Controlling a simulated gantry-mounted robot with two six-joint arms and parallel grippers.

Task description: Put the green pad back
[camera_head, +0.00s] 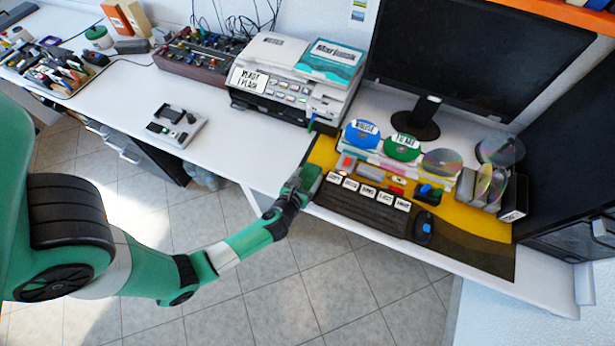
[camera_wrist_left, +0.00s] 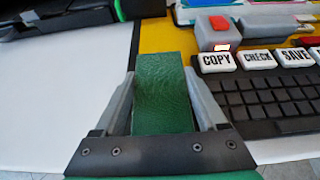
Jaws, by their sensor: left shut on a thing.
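The green pad (camera_wrist_left: 162,95) is a flat textured rectangle between the two grey fingers of my left gripper (camera_wrist_left: 160,103), which is shut on it. In the head view, the pad (camera_head: 311,178) and my left gripper (camera_head: 301,186) are at the left front corner of the yellow mat (camera_head: 322,151), just left of the keyboard (camera_head: 361,207). In the wrist view the pad's far end overlaps the mat's left edge. I cannot tell whether it touches the mat or is above it. My right gripper is in neither view.
Right of the pad are the keyboard's labelled keys (camera_wrist_left: 217,62), a red button (camera_wrist_left: 222,24) and a mouse (camera_head: 423,228). Blue (camera_head: 362,134) and green (camera_head: 402,147) discs stand behind, below the monitor (camera_head: 470,55). A printer-like device (camera_head: 290,88) stands behind left.

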